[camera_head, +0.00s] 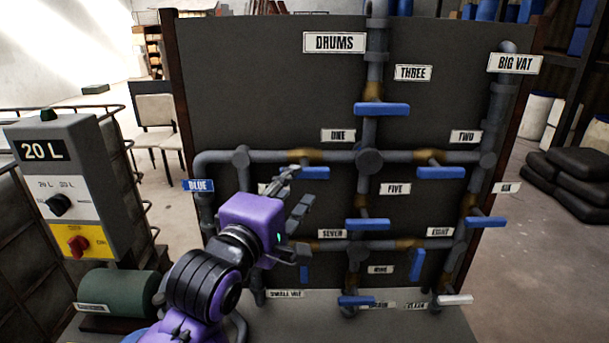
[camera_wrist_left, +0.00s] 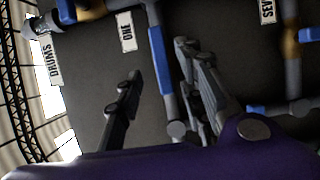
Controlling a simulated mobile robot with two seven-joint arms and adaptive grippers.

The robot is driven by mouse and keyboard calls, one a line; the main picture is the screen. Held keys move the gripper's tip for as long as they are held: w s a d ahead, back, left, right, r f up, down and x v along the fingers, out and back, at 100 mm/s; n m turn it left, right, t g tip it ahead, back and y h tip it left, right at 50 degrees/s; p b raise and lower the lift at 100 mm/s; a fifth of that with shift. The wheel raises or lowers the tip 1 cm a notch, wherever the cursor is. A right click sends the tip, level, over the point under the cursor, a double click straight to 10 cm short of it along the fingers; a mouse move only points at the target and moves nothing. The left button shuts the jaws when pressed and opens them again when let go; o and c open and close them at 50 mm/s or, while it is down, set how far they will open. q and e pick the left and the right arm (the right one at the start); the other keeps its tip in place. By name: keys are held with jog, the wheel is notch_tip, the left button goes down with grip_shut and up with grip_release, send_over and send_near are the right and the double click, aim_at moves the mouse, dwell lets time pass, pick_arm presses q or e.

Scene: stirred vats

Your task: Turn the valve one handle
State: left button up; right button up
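The "ONE" label (camera_head: 338,135) is on the dark panel, with the brass body (camera_head: 308,155) of valve one on the pipe below it. In the left wrist view, a long blue handle (camera_wrist_left: 160,50) beside the "ONE" label (camera_wrist_left: 126,32) appears to be valve one's. It shows between the two spread fingers of my left gripper (camera_wrist_left: 158,72). The gripper is open; contact cannot be told. My right gripper is not in view.
Other blue handles are close by: valve three (camera_head: 382,109) above, valve two (camera_head: 441,173) to the right, and one by the "FIVE" label (camera_head: 367,224). A control box (camera_head: 62,190) and green motor (camera_head: 118,298) stand at the left.

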aim_at(303, 175)
pick_arm(q)
jog(key=x, duration=0.7)
jog(key=shift+f, duration=0.1)
grip_shut()
